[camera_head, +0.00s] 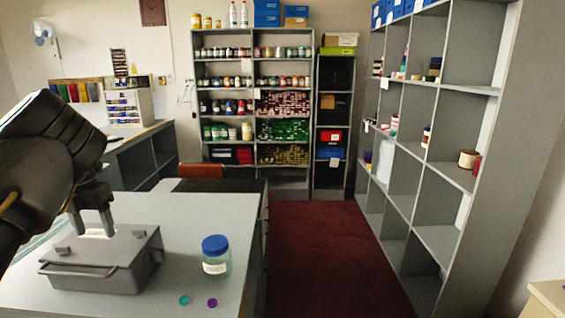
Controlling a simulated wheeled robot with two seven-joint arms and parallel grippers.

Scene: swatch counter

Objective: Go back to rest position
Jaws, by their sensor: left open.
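My left gripper (91,222) points down from my dark left arm at the left. Its two fingers are apart, just above or at the lid of a grey lidded box (95,278). A pale patch shows on the lid between the fingers; I cannot tell whether the fingertips touch the lid. My right gripper is out of view.
The box stands on a light grey counter (190,212) with a blue-lidded jar (216,258), a teal disc (184,300) and a purple disc (212,303). Grey shelving (420,160) lines the right. Red carpet (318,250) lies clear between counter and shelving.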

